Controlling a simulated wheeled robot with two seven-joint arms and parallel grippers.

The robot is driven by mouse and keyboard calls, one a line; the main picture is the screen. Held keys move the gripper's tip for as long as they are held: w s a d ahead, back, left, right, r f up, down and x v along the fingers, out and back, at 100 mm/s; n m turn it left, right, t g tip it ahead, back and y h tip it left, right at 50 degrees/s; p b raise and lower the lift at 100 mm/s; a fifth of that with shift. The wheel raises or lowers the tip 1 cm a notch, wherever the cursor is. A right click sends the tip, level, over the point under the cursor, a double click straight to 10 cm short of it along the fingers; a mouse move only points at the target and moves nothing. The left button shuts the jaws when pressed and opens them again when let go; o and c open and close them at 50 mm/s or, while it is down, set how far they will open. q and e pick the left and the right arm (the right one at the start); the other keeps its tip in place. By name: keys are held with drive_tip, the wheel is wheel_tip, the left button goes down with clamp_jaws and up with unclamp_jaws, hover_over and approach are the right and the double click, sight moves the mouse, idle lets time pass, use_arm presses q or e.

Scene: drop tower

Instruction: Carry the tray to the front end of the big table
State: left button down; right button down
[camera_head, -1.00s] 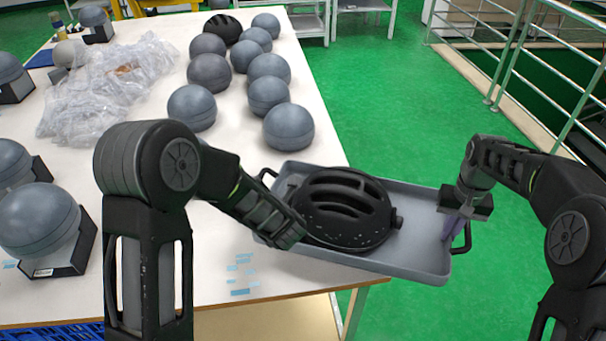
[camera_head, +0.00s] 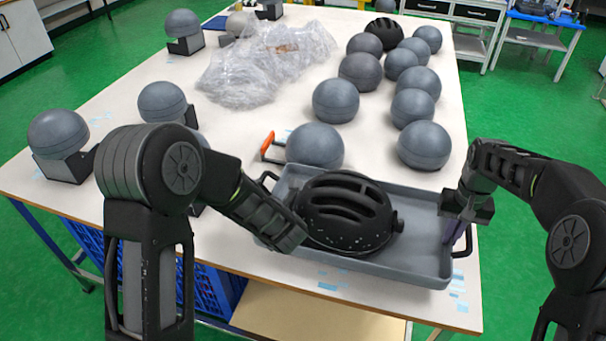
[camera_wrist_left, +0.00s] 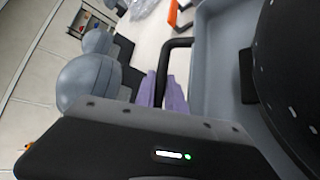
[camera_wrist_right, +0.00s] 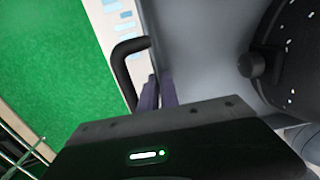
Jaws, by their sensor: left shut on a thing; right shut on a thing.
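The grey tray (camera_head: 420,205) carries a black helmet (camera_head: 345,212) and lies over the near right corner of the big white table (camera_head: 230,140). I cannot tell whether it touches the tabletop. My right gripper (camera_head: 455,228) is shut at the tray's right end handle; its purple fingers (camera_wrist_right: 158,93) also show in the right wrist view beside the black handle (camera_wrist_right: 124,65). My left gripper's fingers (camera_wrist_left: 163,92) are shut on the left handle (camera_wrist_left: 167,62) in the left wrist view. In the head view my own forearm hides them.
Grey balls (camera_head: 424,145) stand along the table's right side, one (camera_head: 315,146) close behind the tray by an orange-ended item (camera_head: 267,144). Clear plastic wrap (camera_head: 250,75) lies farther back. Balls on black stands (camera_head: 60,135) are at the left. Blue crates (camera_head: 210,290) sit below the table.

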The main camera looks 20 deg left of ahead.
sight(445, 247)
use_arm(q)
drive_tip(key=shift+f, duration=0.1)
use_arm(e)
drive_tip(key=shift+f, duration=0.15)
idle(0.5)
